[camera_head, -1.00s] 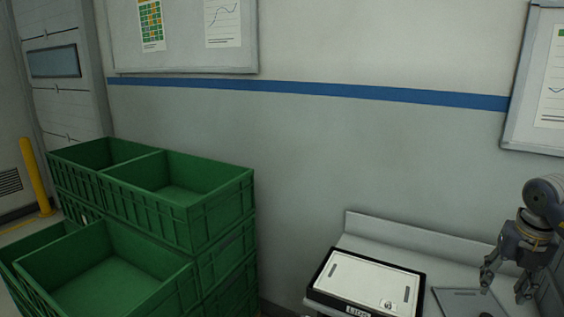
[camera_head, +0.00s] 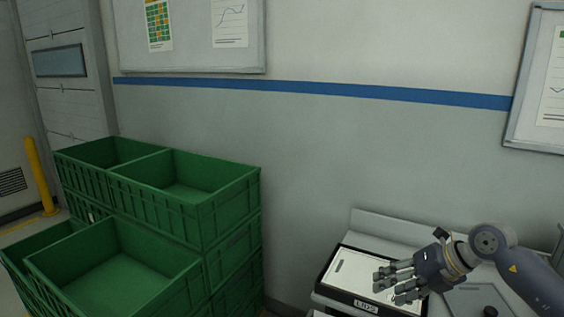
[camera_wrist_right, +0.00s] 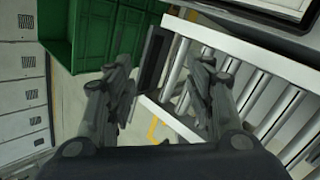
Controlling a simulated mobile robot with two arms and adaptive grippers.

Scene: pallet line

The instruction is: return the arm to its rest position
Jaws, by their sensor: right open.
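My right gripper (camera_head: 396,283) reaches in from the right in the head view, in front of the white-topped, black-edged tray (camera_head: 345,268) on the bench. Its fingers are open and hold nothing. In the right wrist view the two fingers of the right gripper (camera_wrist_right: 160,85) stand wide apart with nothing between them; beyond them are rollers and a green crate. The left gripper does not show.
Stacked green crates (camera_head: 190,215) with empty compartments stand at the left. In the right wrist view a roller conveyor (camera_wrist_right: 255,90) lies under the gripper. A yellow post (camera_head: 40,175) stands at the far left. A bench (camera_head: 390,229) runs along the wall.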

